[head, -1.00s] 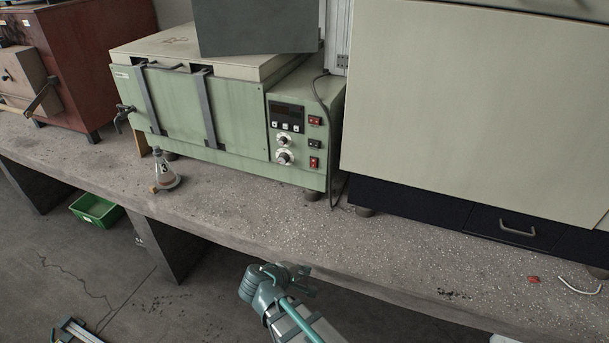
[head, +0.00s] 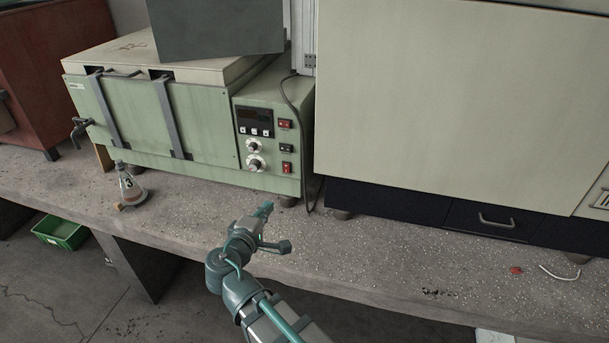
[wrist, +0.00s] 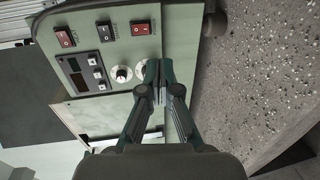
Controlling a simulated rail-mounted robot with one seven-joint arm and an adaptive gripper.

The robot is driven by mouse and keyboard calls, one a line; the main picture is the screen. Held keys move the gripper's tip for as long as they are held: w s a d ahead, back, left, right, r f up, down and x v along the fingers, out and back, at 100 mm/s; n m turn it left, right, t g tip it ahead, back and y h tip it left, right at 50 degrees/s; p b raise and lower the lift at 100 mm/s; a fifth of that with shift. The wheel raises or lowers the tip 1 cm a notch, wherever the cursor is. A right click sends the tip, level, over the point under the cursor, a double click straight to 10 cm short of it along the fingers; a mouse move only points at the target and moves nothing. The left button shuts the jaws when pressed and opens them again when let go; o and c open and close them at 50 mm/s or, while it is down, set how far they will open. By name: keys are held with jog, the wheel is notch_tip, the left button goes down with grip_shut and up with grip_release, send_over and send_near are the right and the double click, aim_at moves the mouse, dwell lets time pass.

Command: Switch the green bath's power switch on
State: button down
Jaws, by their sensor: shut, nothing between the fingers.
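The green bath (head: 205,130) stands on the bench in the head view, its control panel on its right end. The panel has an upper red switch (head: 285,124), a dark middle switch (head: 286,148) and a lower red switch (head: 287,167). In the wrist view the panel is turned sideways, with a red switch (wrist: 65,37), the dark switch (wrist: 105,31) and another red switch (wrist: 140,28). The switch labels are too small to read. My gripper (head: 267,208) is shut and empty, in front of and below the panel; its fingertips (wrist: 158,72) overlap a knob in the wrist view.
A large cream cabinet (head: 450,90) with a dark base is right of the bath. A cable (head: 296,110) hangs beside the panel.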

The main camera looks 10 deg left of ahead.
aim_at(285, 172)
jog(key=shift+a+r, duration=0.15)
jog(key=shift+r, duration=0.75)
jog(key=shift+w, duration=0.2)
jog(key=w, duration=0.4)
jog(key=w+f+p, duration=0.1)
jog(key=w, duration=0.4)
jog(key=w+p, duration=0.1)
jog(key=w, duration=0.3)
jog(key=shift+w+d+f, duration=0.3)
jog(key=shift+f, duration=0.1)
jog(key=shift+a+f, duration=0.1)
